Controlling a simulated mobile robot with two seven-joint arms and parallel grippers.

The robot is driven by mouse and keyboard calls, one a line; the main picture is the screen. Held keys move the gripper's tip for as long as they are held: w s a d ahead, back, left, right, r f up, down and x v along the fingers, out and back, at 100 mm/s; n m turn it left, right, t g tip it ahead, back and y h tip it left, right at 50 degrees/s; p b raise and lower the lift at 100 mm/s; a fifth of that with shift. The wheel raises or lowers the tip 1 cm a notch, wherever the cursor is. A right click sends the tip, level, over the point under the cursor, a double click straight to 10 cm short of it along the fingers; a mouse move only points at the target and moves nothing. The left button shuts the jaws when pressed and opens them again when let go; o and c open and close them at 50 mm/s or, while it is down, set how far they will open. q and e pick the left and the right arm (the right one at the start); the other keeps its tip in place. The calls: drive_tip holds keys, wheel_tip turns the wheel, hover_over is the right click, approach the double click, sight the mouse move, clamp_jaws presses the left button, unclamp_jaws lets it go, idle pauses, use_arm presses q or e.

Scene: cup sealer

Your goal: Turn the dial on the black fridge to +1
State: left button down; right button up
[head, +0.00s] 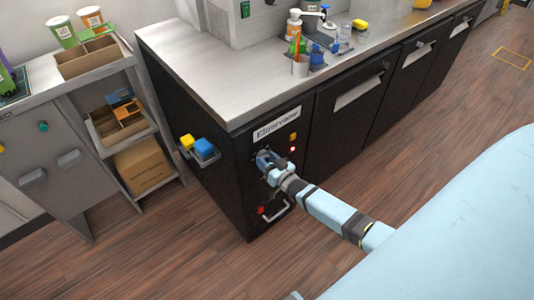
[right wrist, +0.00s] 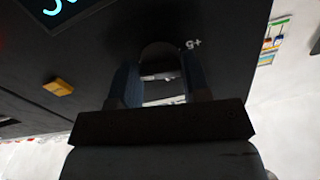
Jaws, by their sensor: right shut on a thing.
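The black fridge (head: 325,115) is built in under a steel counter, with a control panel at its left end. My right gripper (head: 268,160) reaches that panel and covers the dial in the head view. In the right wrist view the two blue fingers of my right gripper (right wrist: 155,88) are shut on the dial (right wrist: 160,62), one on each side. A white mark with a plus sign (right wrist: 193,44) shows on the panel beside the dial; its digit is hard to read. The dial's pointer cannot be made out. My left gripper is out of view.
An orange button (head: 292,137) and a red light (head: 292,149) sit beside the dial, and a metal handle (head: 275,212) is below. Yellow and blue sponges (head: 204,147) are at the left side.

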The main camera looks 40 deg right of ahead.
drive_tip(key=o, duration=0.9)
drive_tip(key=s, duration=0.9)
drive_tip(key=s+d, duration=0.1)
drive_tip(key=s, duration=0.4)
